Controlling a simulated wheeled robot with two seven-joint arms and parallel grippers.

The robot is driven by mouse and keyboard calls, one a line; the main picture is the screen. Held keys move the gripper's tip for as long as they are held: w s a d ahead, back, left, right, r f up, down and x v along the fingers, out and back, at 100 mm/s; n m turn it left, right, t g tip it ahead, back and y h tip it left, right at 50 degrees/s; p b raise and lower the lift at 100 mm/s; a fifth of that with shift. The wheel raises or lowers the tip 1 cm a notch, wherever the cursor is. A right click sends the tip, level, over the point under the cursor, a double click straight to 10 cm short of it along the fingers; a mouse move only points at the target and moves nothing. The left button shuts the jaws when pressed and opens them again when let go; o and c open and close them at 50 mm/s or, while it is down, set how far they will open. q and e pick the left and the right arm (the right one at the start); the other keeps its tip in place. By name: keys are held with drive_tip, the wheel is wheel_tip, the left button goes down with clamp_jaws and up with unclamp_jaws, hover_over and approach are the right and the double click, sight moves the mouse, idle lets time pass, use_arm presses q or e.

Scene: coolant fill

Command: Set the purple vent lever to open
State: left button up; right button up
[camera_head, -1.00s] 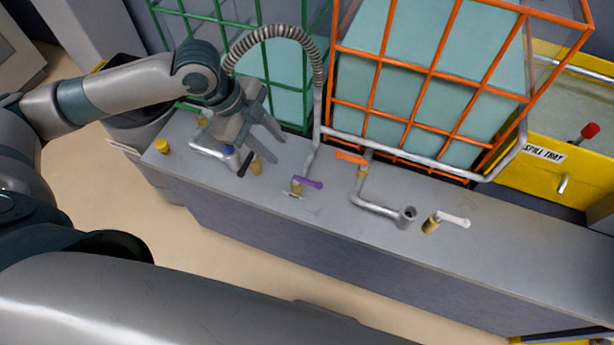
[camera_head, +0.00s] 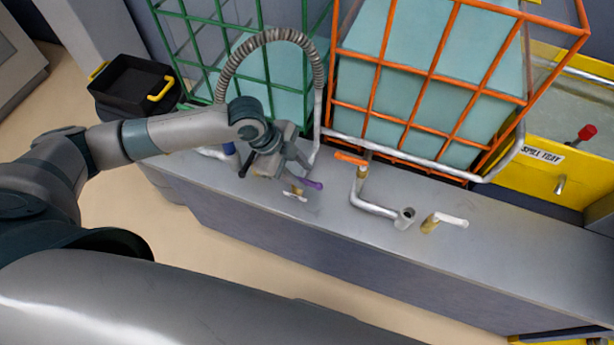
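The gripper partly covers the lever's left end. My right gripper is not in view.
An orange lever (camera_head: 351,159) and a pipe with an open end (camera_head: 405,217) stand to the right, then a white-handled valve (camera_head: 446,221). A black lever (camera_head: 246,165) is close left of the gripper. Green and orange cages (camera_head: 431,70) stand behind. The bench's right part is clear.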

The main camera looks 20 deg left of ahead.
sight(310, 183)
use_arm(q)
drive_tip(key=x, duration=0.3)
drive_tip(key=shift+f, duration=0.15)
drive_tip(key=shift+w+d+f, duration=0.1)
drive_tip(key=shift+d+f, duration=0.05)
drive_tip(key=shift+f, duration=0.2)
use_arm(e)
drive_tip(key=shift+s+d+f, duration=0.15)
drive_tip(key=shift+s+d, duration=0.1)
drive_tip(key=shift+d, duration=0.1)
